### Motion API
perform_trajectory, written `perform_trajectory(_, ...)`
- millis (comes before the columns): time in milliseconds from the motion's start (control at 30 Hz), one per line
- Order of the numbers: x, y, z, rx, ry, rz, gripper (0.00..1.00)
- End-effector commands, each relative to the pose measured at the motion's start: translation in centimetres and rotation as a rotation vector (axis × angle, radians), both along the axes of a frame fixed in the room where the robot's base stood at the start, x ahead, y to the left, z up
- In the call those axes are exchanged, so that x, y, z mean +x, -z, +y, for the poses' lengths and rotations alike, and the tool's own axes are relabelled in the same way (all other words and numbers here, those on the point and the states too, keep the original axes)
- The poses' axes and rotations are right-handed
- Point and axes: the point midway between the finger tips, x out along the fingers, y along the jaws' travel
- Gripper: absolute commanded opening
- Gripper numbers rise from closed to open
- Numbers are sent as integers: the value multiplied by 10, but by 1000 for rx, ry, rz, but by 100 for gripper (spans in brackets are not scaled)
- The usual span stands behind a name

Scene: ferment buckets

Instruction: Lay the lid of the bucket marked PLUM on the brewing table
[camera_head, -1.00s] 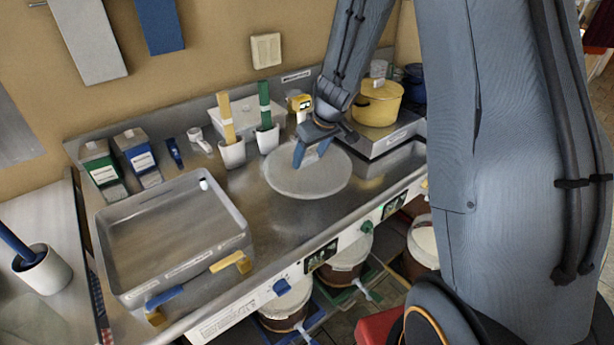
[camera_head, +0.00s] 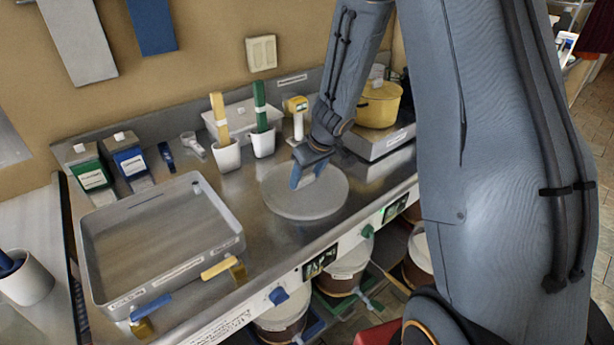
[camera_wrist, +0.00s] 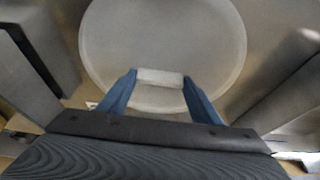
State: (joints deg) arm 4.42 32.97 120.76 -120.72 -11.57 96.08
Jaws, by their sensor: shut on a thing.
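A round pale grey lid (camera_head: 305,196) is over the steel brewing table (camera_head: 262,226), between the tray and the scale. It looks level and seems to lie on or just above the top; I cannot tell which. My gripper (camera_head: 308,173) is above the lid with its blue fingers pointing down. In the wrist view my gripper (camera_wrist: 160,82) is shut on the small white grip at the middle of the lid (camera_wrist: 160,40). No PLUM mark is readable. Several buckets, such as one with a white top (camera_head: 345,270), stand below the table.
A large steel tray (camera_head: 160,238) fills the table's left part. Two white cups with sticks (camera_head: 226,156) stand behind the lid. A yellow pot (camera_head: 379,104) stands on a scale (camera_head: 380,141) at the right. Bare table lies between tray and lid.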

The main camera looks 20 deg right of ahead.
Motion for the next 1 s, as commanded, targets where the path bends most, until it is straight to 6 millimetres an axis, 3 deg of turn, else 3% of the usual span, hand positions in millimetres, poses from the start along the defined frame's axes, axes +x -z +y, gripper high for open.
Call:
perform_trajectory(67, 0, 3, 0, 0, 1, 0, 32)
perform_trajectory(100, 0, 2, 0, 0, 1, 0, 65)
perform_trajectory(200, 0, 2, 0, 0, 1, 0, 77)
perform_trajectory(567, 0, -2, 0, 0, 0, 0, 77)
perform_trajectory(1000, -29, -79, -12, -1, 1, -2, 77)
